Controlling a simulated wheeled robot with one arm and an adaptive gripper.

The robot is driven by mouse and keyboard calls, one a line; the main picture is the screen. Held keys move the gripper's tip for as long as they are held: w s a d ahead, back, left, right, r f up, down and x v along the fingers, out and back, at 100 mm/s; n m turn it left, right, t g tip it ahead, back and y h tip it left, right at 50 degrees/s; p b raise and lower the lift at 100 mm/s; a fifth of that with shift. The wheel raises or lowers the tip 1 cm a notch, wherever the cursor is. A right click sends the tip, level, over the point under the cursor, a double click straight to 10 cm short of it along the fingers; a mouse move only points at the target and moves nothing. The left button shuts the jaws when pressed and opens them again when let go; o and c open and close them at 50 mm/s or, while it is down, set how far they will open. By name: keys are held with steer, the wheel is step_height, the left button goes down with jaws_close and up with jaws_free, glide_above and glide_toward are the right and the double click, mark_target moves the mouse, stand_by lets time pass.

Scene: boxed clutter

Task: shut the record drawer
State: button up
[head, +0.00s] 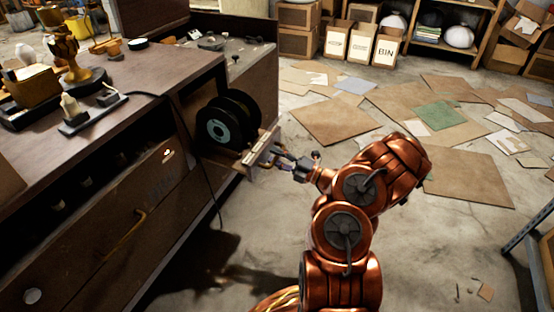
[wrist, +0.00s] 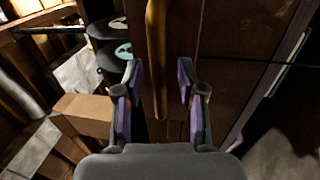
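The record drawer (head: 262,147) stands pulled out of the dark wooden cabinet, with its pale-edged front towards my arm. Black records (head: 226,122) with pale labels stand upright in it; they also show at the upper left of the wrist view (wrist: 112,30). In the wrist view the drawer's dark wooden front (wrist: 222,50) carries a long brass handle (wrist: 157,40). My gripper (head: 284,160) is at the drawer front. In the wrist view its purple-padded fingers (wrist: 159,82) are apart, with the handle's end between them and gaps on both sides.
The cabinet top (head: 130,75) holds a figurine, a power strip and small items. A dark cable hangs down the cabinet front. A lower drawer has a brass handle (head: 125,235). Cardboard sheets (head: 340,122) lie on the floor behind my arm; boxes and shelves stand at the back.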

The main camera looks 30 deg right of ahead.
jaws_close()
stand_by(0.4)
stand_by(0.4)
